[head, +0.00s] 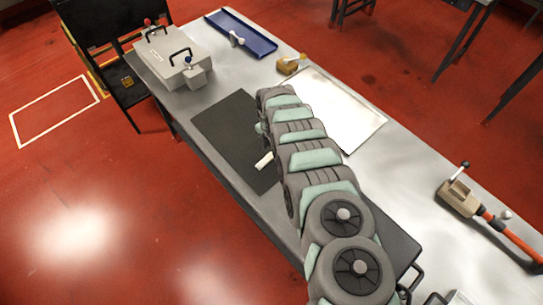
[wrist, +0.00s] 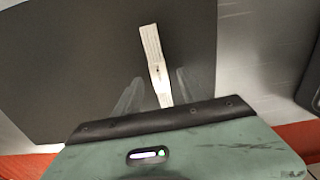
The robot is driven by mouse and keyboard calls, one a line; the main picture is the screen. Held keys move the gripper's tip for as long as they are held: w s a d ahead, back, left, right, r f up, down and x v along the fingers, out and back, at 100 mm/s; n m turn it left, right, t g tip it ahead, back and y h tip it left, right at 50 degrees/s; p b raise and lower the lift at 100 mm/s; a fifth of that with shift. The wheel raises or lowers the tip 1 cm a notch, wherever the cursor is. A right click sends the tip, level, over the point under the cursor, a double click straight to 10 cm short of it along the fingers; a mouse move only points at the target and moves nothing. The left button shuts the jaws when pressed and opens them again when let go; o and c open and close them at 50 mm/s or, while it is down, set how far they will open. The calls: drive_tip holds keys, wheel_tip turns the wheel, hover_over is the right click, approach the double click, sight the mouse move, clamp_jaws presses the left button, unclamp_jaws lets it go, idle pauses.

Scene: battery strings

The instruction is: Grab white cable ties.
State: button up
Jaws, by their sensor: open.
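The white cable ties (wrist: 151,42) show in the wrist view as a narrow pale strip with faint dark marks on a black mat (wrist: 60,60). The strip runs from the upper middle down to the front edge of my gripper. In the head view the cable ties (head: 264,160) are a small white piece on the black mat (head: 222,118), just left of my arm. My gripper (wrist: 156,86) is open, with its two blurred, see-through-looking fingers on either side of the strip. Whether they touch it cannot be told. In the head view my arm hides the fingers.
A grey metal table (head: 230,78) carries a grey case with black handles (head: 172,60), a blue tray (head: 243,36), a small tan tool (head: 291,64) and a bright flat sheet (head: 345,115). A tan block with an orange handle (head: 461,196) lies at right.

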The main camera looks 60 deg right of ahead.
drive_tip(key=shift+f, duration=0.55)
clamp_jaws()
